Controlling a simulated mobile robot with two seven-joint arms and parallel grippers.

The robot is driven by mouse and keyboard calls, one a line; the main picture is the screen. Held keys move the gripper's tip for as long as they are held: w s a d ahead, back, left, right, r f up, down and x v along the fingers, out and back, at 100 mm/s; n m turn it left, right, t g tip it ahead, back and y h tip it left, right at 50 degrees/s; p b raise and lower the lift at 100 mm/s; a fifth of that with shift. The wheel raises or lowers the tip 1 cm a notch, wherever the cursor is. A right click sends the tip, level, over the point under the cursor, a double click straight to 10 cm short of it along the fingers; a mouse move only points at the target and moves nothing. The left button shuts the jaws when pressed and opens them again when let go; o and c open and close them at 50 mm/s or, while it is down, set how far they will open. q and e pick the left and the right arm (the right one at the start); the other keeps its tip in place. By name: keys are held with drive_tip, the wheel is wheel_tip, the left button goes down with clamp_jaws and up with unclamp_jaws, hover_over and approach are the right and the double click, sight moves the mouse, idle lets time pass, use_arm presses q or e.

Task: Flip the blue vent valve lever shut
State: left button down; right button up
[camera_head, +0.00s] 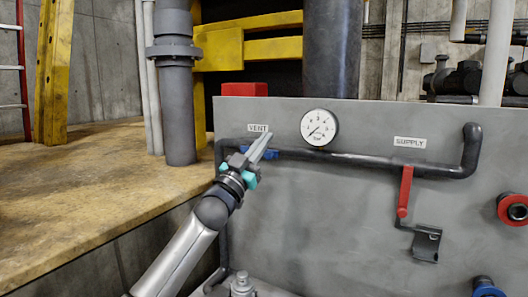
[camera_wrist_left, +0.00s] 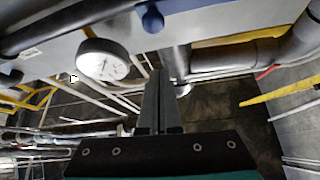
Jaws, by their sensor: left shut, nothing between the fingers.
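The blue vent valve lever (camera_head: 270,154) is on the pipe under the VENT label (camera_head: 258,128) in the head view. It looks roughly in line with the pipe. My left gripper (camera_head: 268,138) is in front of it and hides its middle; contact cannot be told. In the left wrist view a blue rounded part (camera_wrist_left: 152,18), likely the lever's end, shows beyond the fingertips (camera_wrist_left: 160,72). The left fingers are together and empty. My right gripper is out of view.
A grey panel carries a pressure gauge (camera_head: 319,127), a dark pipe (camera_head: 350,159) and a red lever (camera_head: 405,190) hanging down under the SUPPLY label (camera_head: 410,142). A bracket (camera_head: 426,243) hangs below it. A yellowish ledge (camera_head: 100,190) is at the left.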

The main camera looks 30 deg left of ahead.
use_arm(q)
drive_tip(key=f, duration=0.1)
drive_tip(key=w+f, duration=0.1)
drive_tip(key=f, duration=0.1)
drive_tip(key=shift+w+a+f, duration=0.25)
drive_tip(key=shift+a, duration=0.1)
drive_tip(key=shift+h, duration=0.3)
drive_tip(key=shift+f+m+b, duration=0.25)
drive_tip(key=shift+m+b, duration=0.05)
drive_tip(key=shift+m, duration=0.4)
